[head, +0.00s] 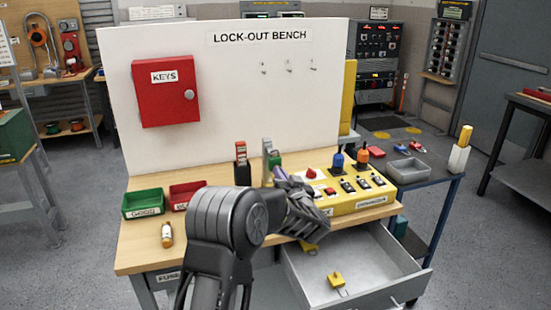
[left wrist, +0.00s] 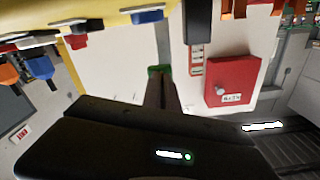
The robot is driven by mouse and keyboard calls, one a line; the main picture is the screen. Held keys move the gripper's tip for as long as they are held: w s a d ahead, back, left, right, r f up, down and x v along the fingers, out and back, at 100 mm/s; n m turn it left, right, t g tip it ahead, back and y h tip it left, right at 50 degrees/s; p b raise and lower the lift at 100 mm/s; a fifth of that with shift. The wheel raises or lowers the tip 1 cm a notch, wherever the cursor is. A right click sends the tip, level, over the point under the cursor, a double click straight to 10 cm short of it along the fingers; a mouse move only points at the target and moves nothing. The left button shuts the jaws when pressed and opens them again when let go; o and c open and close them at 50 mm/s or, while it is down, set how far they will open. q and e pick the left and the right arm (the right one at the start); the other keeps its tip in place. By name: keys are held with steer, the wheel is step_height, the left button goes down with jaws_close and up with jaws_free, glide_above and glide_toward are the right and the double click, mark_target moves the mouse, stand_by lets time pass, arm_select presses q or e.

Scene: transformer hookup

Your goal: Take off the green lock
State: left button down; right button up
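The green lock (head: 274,159) is at the upright grey switch (head: 266,146) at the back of the bench, by the white board. My left gripper (head: 277,174) reaches over the bench with its fingertips at the lock. In the left wrist view, which is upside down, the fingers (left wrist: 160,88) are together in the middle of the hand, with the green lock (left wrist: 154,70) at their tips. They look shut on it, though the contact is partly hidden. My right gripper is in neither view.
A yellow control panel (head: 347,203) with blue and orange locks stands just right of the gripper. Green (head: 143,204) and red (head: 184,194) bins sit left. A red key box (head: 165,93) hangs on the board. An open drawer (head: 375,262) juts from the front, holding a yellow lock (head: 336,279).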

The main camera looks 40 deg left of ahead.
arm_select(q)
steer(key=shift+r+m+p, duration=0.15)
steer(key=shift+m+p, duration=1.35)
steer(key=shift+p, duration=0.5)
steer(key=c, duration=1.6)
jaws_free()
steer(key=shift+c, duration=0.2)
steer(key=shift+v, duration=3)
steer(key=b+v, duration=0.1)
steer(key=v, duration=0.7)
